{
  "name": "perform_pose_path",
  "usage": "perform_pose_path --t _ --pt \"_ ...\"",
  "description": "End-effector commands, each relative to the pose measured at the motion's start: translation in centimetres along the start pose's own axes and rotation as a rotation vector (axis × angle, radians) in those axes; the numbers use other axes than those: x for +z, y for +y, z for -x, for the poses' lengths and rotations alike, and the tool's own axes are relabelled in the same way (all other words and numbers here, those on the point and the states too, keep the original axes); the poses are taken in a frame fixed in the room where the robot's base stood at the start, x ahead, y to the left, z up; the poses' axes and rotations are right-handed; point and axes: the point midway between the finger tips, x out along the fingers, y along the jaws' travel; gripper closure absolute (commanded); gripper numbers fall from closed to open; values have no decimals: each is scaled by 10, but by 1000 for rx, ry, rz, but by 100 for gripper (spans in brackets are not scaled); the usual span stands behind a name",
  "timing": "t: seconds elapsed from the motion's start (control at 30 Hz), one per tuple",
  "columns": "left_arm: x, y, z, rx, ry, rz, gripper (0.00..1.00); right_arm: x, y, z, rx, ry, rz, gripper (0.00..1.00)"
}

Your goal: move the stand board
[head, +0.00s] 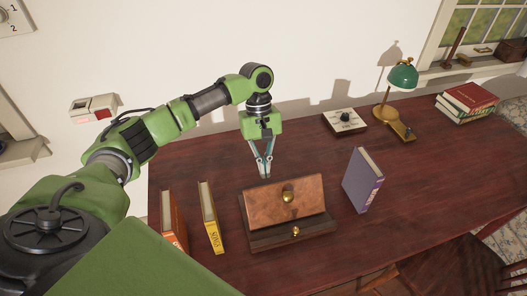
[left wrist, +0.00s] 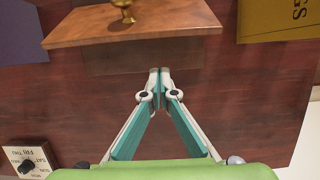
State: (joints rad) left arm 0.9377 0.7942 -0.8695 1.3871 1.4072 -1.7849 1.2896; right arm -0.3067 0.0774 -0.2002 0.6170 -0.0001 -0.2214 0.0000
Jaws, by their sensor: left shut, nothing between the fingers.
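The stand board (head: 262,207) is a brown wooden panel with a brass knob. It leans on a dark wooden stand (head: 262,240) that has a smaller brass knob at its front. The board also shows at the top of the left wrist view (left wrist: 160,28), with its knob at the top edge. My left gripper (head: 266,176) is shut and empty, pointing down just behind the board's upper edge. In the left wrist view its fingertips (left wrist: 160,72) meet near the board's edge; I cannot tell whether they touch anything. My right gripper is not in view.
An orange book (head: 173,222) and a yellow book (head: 211,217) stand left of the stand. A purple book (head: 362,182) stands right. A dial box (head: 345,121), green lamp (head: 402,77) and book stack (head: 466,100) are farther back. Tabletop between them is clear.

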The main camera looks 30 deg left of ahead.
Motion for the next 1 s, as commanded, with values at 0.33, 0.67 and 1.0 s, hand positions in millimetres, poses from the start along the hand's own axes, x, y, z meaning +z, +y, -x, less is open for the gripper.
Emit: perform_pose_path --t 0.33,0.67,1.0 --pt "32 0 -4 1 2 -3 100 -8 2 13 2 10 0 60" --pt "38 0 -4 0 1 -1 100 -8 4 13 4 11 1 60" --pt "41 0 3 0 12 1 100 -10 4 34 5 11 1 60"
